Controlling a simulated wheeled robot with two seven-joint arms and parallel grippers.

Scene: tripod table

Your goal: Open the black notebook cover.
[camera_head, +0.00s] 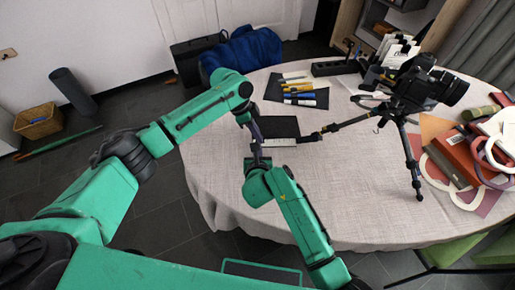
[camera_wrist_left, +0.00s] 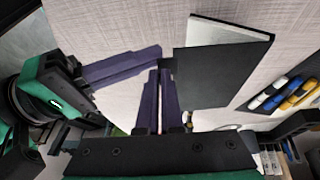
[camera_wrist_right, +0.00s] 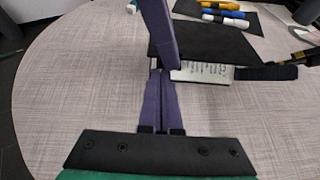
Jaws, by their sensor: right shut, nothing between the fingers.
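The notebook's black cover (camera_head: 282,127) lies on the round table, with a strip of white page (camera_head: 280,142) showing along its near edge. In the left wrist view the cover (camera_wrist_left: 215,75) looks slightly raised, with white page (camera_wrist_left: 225,30) beyond it. My left gripper (camera_head: 257,139) is at the cover's left edge; its fingers (camera_wrist_left: 166,68) close around a small dark tab there. My right gripper (camera_head: 257,160) is shut and empty, just nearer than the left one. In the right wrist view its tips (camera_wrist_right: 158,72) are close to the left finger and the notebook's corner.
A camera on a tripod (camera_head: 408,90) stands to the right, and one leg (camera_head: 345,124) reaches to the notebook's right side. Several markers (camera_head: 298,90) lie on a black mat behind. Books and rings (camera_head: 470,155) crowd the right edge. The near tablecloth is clear.

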